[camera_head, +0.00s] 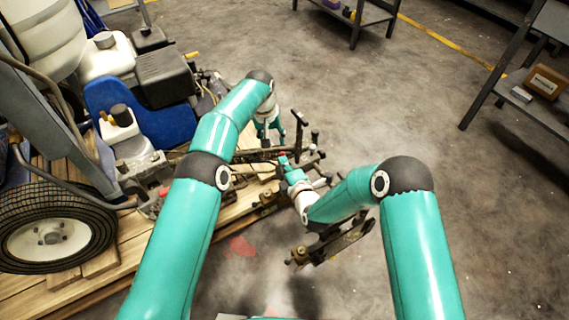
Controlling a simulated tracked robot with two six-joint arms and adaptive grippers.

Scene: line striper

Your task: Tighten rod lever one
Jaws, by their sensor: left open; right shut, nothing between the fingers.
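The line striper (140,80) stands at the left, with a dark rod and clamp assembly (262,155) sticking out from it to the right. Small dark levers (300,125) stand up at the outer end of the rods. I cannot tell which of them is rod lever one. My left gripper (270,133) points down above the rods, left of the upright levers, with its fingers apart. My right gripper (284,160) is shut and empty, pointing up and left at the rod assembly just below the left gripper. Whether either touches a lever is not clear.
A large black tire (50,237) is at the lower left, by a wooden pallet (130,262). A dark metal bracket (335,240) is below my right forearm. Shelves stand at the top (358,18) and right (490,85). The concrete floor between them is clear.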

